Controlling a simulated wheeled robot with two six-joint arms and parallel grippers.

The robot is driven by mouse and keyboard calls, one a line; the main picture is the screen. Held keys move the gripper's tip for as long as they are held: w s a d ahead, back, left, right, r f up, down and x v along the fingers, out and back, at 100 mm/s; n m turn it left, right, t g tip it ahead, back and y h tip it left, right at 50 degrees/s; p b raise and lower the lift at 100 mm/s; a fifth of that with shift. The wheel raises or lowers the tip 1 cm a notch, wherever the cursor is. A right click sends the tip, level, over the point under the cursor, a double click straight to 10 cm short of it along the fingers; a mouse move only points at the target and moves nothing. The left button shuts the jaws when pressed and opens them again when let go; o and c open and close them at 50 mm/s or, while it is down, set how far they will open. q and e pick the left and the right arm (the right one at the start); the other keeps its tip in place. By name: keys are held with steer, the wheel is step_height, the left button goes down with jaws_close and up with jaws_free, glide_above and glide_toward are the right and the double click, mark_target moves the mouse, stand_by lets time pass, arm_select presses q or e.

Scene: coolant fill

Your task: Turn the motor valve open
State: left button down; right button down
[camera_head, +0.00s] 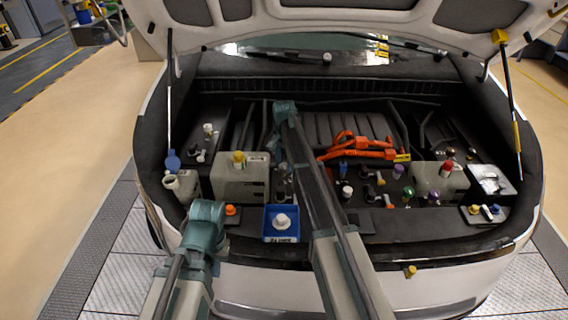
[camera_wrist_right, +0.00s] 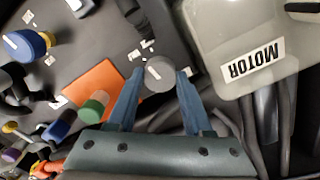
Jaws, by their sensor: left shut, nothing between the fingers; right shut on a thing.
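The motor reservoir, a grey tank labelled MOTOR (camera_wrist_right: 215,45), is at the right of the right wrist view; it appears to be the tank with the yellow cap (camera_head: 230,183) in the head view. A grey round knob (camera_wrist_right: 160,72), which looks like the motor valve, is beside it. My right gripper (camera_wrist_right: 158,80) is shut on this knob, one blue finger on each side. In the head view my right arm reaches over the engine bay and hides much of the valve area. My left gripper (camera_head: 206,212) is shut and empty over the bay's front edge; its fingertips are hard to make out.
A blue box (camera_head: 281,238) with a white knob stands at the front of the bay. Orange cables (camera_head: 362,150) lie right of my right arm. Another tank (camera_head: 437,182) with a red cap is at the right, with several coloured caps nearby. The hood is raised above.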

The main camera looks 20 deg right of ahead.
steer(key=n, duration=0.4)
steer(key=shift+n, duration=0.3)
steer(key=n, duration=0.3)
steer(key=shift+n, duration=0.4)
steer(key=n, duration=0.4)
steer(key=shift+n, duration=2)
steer(key=shift+c, duration=1.5)
jaws_free()
steer(key=shift+r, duration=0.15)
